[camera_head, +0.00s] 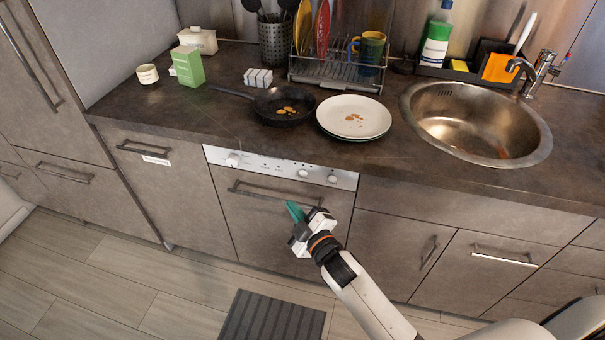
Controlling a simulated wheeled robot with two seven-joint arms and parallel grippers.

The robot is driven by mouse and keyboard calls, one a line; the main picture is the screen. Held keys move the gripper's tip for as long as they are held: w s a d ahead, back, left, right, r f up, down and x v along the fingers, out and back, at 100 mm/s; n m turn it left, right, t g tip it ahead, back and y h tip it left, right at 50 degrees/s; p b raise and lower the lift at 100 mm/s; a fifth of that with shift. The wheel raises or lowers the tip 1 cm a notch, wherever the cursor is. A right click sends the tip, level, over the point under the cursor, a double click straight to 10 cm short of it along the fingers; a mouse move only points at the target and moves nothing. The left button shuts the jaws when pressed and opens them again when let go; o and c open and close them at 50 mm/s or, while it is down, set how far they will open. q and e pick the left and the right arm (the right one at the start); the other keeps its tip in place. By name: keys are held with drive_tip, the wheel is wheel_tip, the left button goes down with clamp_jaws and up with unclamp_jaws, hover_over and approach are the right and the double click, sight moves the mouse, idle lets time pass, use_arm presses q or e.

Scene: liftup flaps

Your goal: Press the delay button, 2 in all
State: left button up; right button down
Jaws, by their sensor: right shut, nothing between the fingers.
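The dishwasher's white control panel (262,165) runs under the counter edge, above a grey-brown front (258,215) with a bar handle. It carries a round knob (233,160) at its left and several small buttons or knobs to the right. Their labels are too small to read, so I cannot tell which is the delay button. My right gripper (294,210) is shut and empty, with its teal fingertips pointing up and left. It shows below the panel, in front of the dishwasher front near the handle, and appears apart from the buttons. My left gripper is not in view.
On the counter (215,118) are a black pan (273,118), a white plate (350,105), a dish rack (335,75) and a green box (188,66). A sink (470,120) is at the right. Cabinet handles stick out on both sides. A dark mat (270,318) lies on the floor.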

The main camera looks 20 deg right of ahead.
sight(299, 173)
drive_tip(key=shift+w+d+b, duration=0.3)
drive_tip(key=shift+w+d, duration=0.5)
drive_tip(key=shift+w, duration=0.35)
drive_tip(key=shift+w+d+b, duration=0.25)
drive_tip(key=shift+w+d, duration=0.55)
drive_tip(key=shift+w, duration=0.4)
drive_tip(key=shift+w+d+b, duration=0.3)
drive_tip(key=shift+w+d, duration=0.5)
drive_tip(key=shift+w, duration=0.35)
drive_tip(key=shift+w, duration=0.15)
drive_tip(key=shift+w+d, duration=0.25)
drive_tip(key=shift+w+d, duration=0.2)
drive_tip(key=shift+w, duration=0.05)
drive_tip(key=shift+s+a+p, duration=0.35)
drive_tip(key=shift+s+a, duration=0.1)
drive_tip(key=shift+s, duration=0.2)
